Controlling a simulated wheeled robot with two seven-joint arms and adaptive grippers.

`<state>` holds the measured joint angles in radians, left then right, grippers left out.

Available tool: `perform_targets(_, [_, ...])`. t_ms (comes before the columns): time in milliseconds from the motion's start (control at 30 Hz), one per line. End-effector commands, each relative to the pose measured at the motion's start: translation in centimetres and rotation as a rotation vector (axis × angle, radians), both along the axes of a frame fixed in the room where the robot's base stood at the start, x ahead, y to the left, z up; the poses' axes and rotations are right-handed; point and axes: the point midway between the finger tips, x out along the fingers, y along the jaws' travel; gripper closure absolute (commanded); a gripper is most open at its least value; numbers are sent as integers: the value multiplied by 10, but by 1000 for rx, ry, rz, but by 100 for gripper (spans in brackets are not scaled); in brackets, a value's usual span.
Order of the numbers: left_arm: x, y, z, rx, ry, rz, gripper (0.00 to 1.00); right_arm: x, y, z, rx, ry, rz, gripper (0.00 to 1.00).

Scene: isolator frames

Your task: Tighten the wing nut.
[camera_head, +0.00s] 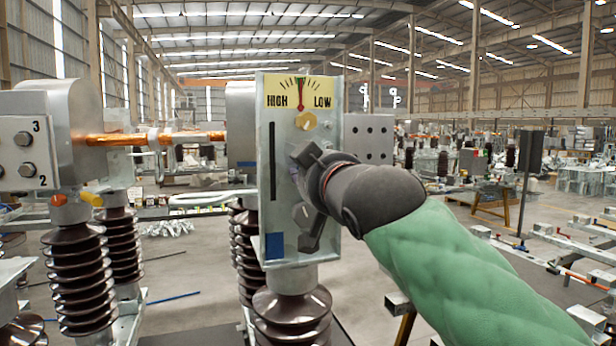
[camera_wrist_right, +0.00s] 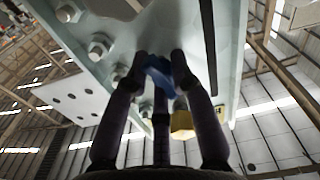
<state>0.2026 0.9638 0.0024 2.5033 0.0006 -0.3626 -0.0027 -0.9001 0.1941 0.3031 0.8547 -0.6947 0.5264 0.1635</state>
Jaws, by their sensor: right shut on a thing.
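A blue wing nut (camera_wrist_right: 160,78) sits between the fingertips of my right gripper (camera_wrist_right: 159,64) in the right wrist view, and the gripper is shut on it. In the head view my right gripper (camera_head: 303,186) is against the front of the upright pale metal panel (camera_head: 268,95) and hides the wing nut. The panel carries a yellow HIGH/LOW dial (camera_head: 283,92) whose red needle points about straight up. A brass-coloured knob (camera_head: 306,120) is just below the dial. My left gripper is not in view.
The panel stands on a brown ribbed insulator (camera_head: 291,315). To the left is a metal housing (camera_head: 75,120) with bolts and a copper bar (camera_head: 110,140). Bolt heads (camera_wrist_right: 99,46) stand out near my fingers in the wrist view. A wide hall lies behind.

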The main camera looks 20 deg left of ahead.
Motion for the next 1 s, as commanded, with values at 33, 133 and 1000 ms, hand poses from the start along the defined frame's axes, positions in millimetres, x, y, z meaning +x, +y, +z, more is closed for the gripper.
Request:
perform_targets(33, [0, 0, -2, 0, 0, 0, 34, 2, 7, -12, 0, 28, 4, 100])
perform_targets(133, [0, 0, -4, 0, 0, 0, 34, 2, 7, -12, 28, 47, 4, 100])
perform_targets(1000, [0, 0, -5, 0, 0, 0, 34, 1, 4, -6, 69, 63, 2, 56])
